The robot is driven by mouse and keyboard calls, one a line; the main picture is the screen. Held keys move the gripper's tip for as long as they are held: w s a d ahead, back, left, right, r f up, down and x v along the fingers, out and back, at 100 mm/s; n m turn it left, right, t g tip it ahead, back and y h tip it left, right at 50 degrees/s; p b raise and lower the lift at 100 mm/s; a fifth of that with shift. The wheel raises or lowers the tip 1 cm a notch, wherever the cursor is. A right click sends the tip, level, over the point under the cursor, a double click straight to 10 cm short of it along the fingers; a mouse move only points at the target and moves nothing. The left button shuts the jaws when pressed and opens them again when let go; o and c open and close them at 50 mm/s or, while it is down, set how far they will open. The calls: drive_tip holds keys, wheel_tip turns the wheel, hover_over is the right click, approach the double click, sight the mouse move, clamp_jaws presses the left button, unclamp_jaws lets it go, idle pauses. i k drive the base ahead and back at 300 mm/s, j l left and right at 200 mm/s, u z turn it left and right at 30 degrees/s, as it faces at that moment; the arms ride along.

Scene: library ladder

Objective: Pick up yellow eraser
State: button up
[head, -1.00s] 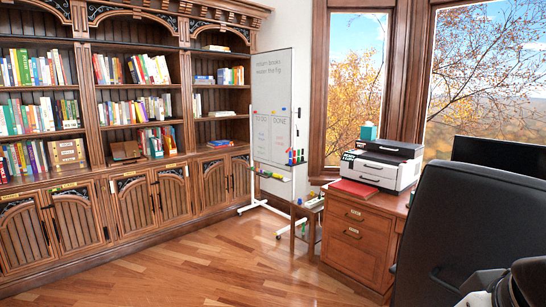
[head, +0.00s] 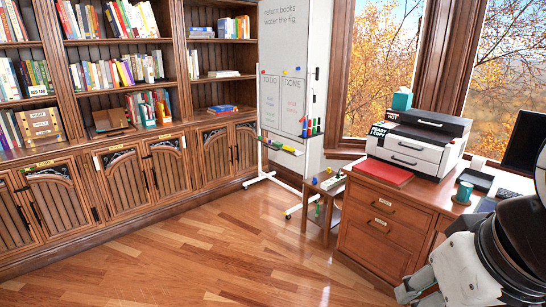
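In the head view, a whiteboard (head: 283,75) on a white wheeled stand has a tray with small coloured items. A small yellowish item (head: 289,149) lies on this tray; it is too small to tell if it is the yellow eraser. A low wooden side table (head: 326,188) beside the stand holds small items, some green and pale, too small to name. Part of my arm with my gripper (head: 418,293) is at the bottom right, cut by the frame edge, far from the tray. Its fingers are not clear.
A wooden desk (head: 376,228) with a printer (head: 417,140), red book (head: 383,173) and teal mug (head: 464,191) stands at right. Bookshelf cabinets (head: 127,190) line the left wall. The wooden floor (head: 215,255) in the middle is clear.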

sight(290, 149)
drive_tip(key=i, duration=1.2)
drive_tip(key=i+j, duration=0.1)
drive_tip(key=i, duration=1.1)
drive_tip(key=i+j+z, duration=0.1)
drive_tip(key=i, duration=0.35)
drive_tip(key=i+j, duration=0.35)
drive_tip(key=k+l, duration=0.15)
drive_tip(key=l, duration=0.2)
drive_tip(key=k+l, duration=0.15)
drive_tip(key=l, duration=0.2)
drive_tip(key=i+j+z, duration=0.1)
drive_tip(key=i+j, duration=0.25)
drive_tip(key=i+j+z, duration=0.15)
drive_tip(key=i+j, duration=0.15)
drive_tip(key=i+j+z, duration=0.1)
drive_tip(key=i+j, duration=0.2)
drive_tip(key=j, duration=0.2)
drive_tip(key=i+j+z, duration=0.15)
drive_tip(key=j, duration=0.3)
drive_tip(key=i+j+z, duration=0.1)
drive_tip(key=i+j, duration=0.3)
drive_tip(key=i+j+z, duration=0.15)
drive_tip(key=j, duration=0.4)
drive_tip(key=i+j+z, duration=0.1)
drive_tip(key=i+j, duration=0.2)
drive_tip(key=j, duration=0.2)
drive_tip(key=i+j+z, duration=0.1)
drive_tip(key=j, duration=0.45)
drive_tip(key=i, duration=0.1)
